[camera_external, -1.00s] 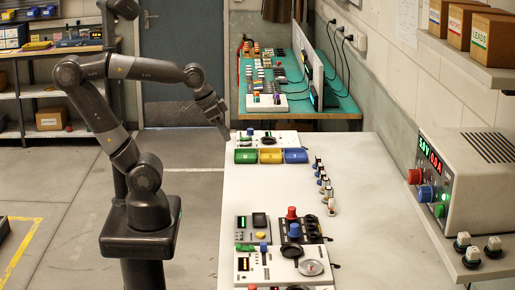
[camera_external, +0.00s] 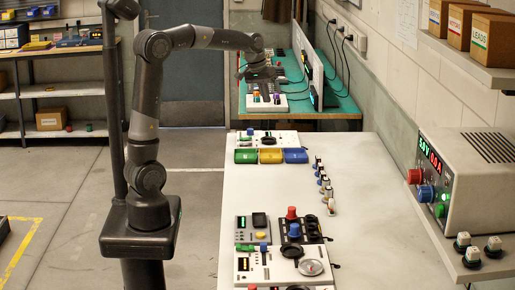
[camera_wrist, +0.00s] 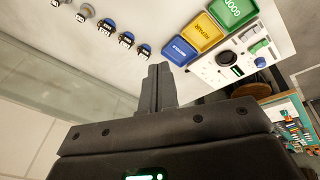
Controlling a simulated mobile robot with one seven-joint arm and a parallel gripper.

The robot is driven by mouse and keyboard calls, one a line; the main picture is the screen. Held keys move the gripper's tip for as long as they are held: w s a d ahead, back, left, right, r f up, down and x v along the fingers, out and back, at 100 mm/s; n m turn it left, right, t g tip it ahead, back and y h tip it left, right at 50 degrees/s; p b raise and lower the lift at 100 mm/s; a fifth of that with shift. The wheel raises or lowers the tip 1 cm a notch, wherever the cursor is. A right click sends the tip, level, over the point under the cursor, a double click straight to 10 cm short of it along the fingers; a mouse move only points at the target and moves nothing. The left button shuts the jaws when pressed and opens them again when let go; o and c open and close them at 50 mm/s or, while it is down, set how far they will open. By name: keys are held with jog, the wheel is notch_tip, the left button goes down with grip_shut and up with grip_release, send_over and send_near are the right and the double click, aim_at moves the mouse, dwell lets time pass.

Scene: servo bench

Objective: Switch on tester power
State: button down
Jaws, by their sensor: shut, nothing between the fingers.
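My gripper (camera_external: 259,74) is raised at the far end of the white bench; its fingers are hard to make out against the rear bench. In the wrist view my gripper (camera_wrist: 155,80) has both fingers together, with nothing between them. No label marks which unit is the tester. A white panel (camera_external: 283,138) at the bench's far end has a black round part and small controls. In the wrist view this panel (camera_wrist: 207,73) shows a green switch (camera_wrist: 259,46). Nearer are a grey unit (camera_external: 244,233) and a white unit with a gauge (camera_external: 282,274). My gripper touches none of these.
Blue, yellow and green trays (camera_wrist: 178,52) sit beside the panel. Several small capped parts (camera_external: 320,180) line the bench. A power supply (camera_external: 475,180) stands on the right shelf. A teal bench (camera_external: 345,112) is behind. The white bench's middle (camera_external: 265,190) is clear.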

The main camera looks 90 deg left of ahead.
jog(key=s+a+f+n+g, duration=0.1)
jog(key=a+f+n, duration=0.1)
jog(key=a, duration=0.6)
jog(key=s+a+f+n, duration=0.1)
jog(key=a+f+n, duration=0.15)
jog(key=a, duration=0.65)
jog(key=n, duration=0.3)
send_over(250, 137)
jog(key=s, duration=0.2)
notch_tip(250, 137, down, 6)
jog(key=shift+s+a+h, duration=0.2)
jog(key=shift+a+h, duration=0.1)
jog(key=shift+h, duration=0.1)
jog(key=f, duration=0.4)
jog(key=w+f, duration=0.1)
jog(key=f, duration=0.4)
jog(key=w+f, duration=0.1)
jog(key=f, duration=0.4)
jog(key=shift+r, duration=0.1)
jog(key=shift+g, duration=0.3)
jog(key=shift+w+f, duration=0.15)
jog(key=shift+f, duration=0.15)
